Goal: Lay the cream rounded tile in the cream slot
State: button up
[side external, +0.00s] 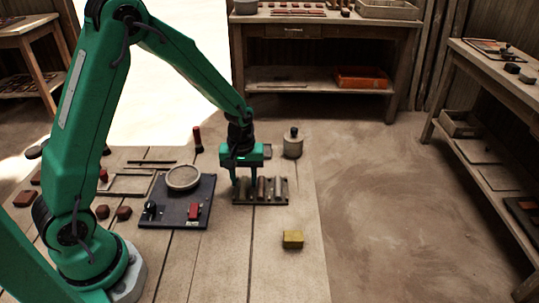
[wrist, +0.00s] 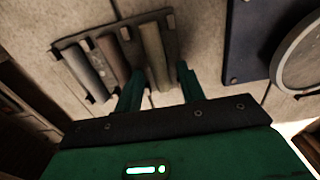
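A dark rack (side external: 262,202) on the table holds several long rounded tiles side by side; it also shows in the wrist view (wrist: 68,43). The palest tile (wrist: 88,76), perhaps the cream one, lies at the rack's left end in the wrist view. A reddish-brown tile (wrist: 112,58) is beside it. A grey-green tile (wrist: 154,55) lies toward the other end. My gripper (wrist: 160,72) points down at the rack, its fingers apart around the grey-green tile with gaps visible. In the side view my gripper (side external: 246,190) is at the rack's left part. I cannot make out a cream slot.
A yellow block (side external: 293,240) lies in front, near the table's right edge.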

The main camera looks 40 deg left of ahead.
aim_at(243, 182)
jog(key=shift+r, duration=0.1)
notch_tip(243, 182, up, 12)
dwell(0.7)
jog(key=shift+r, duration=0.15)
dwell(0.4)
jog(key=s+r+m+t, duration=0.2)
jog(key=s+r+m, duration=0.2)
jog(key=s, duration=0.5)
jog(key=s+d+r+m+t, duration=0.1)
jog(key=s+r+m+t, duration=0.2)
jog(key=s+r+m, duration=0.2)
jog(key=shift+s+d+r+t, duration=0.3)
jog(key=shift+s+r, duration=0.8)
jog(key=shift+s, duration=1.1)
